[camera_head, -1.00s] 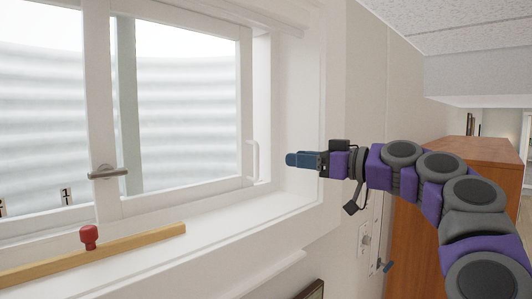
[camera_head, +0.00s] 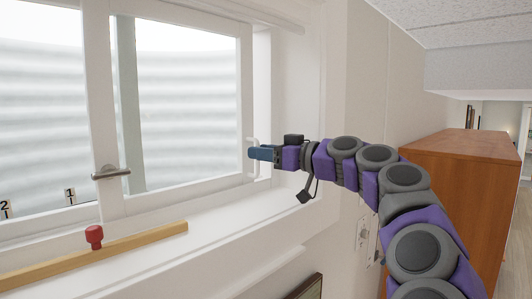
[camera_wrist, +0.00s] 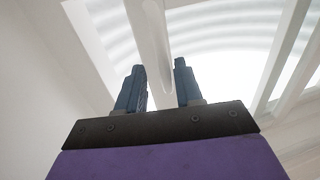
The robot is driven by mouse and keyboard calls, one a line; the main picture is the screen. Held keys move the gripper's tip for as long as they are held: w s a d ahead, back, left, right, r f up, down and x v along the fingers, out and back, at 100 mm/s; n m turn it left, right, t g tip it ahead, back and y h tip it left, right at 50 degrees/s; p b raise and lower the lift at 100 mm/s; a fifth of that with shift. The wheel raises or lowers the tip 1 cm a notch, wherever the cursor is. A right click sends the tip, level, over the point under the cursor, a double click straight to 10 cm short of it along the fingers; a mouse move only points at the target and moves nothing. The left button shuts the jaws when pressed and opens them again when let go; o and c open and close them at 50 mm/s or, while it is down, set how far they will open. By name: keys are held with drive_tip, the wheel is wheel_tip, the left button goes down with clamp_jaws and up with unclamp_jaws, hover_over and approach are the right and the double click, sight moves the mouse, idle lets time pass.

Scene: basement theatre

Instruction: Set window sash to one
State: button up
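The window sash (camera_head: 185,188) is a white-framed pane at the right of the window in the head view. A white bar handle (camera_head: 255,172) stands on its right stile, partly hidden behind my gripper (camera_head: 253,153). A grey lever latch (camera_head: 110,172) sits on the stile to the left. Number marks 1 (camera_head: 70,195) and 2 (camera_head: 4,208) show low on the left pane. In the wrist view my gripper (camera_wrist: 159,66) is open, with the white handle (camera_wrist: 152,40) reaching down between its two blue fingers. I cannot tell whether they touch it.
A wooden bar (camera_head: 130,247) with a red knob (camera_head: 94,237) lies along the white sill. A brown wooden cabinet (camera_head: 470,165) stands to the right of my arm. The bottom edge shows a framed item (camera_head: 309,288) on the wall below the sill.

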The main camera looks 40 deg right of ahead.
drive_tip(key=shift+a, duration=0.45)
drive_tip(key=shift+c, duration=1.4)
drive_tip(key=shift+d, duration=0.1)
clamp_jaws()
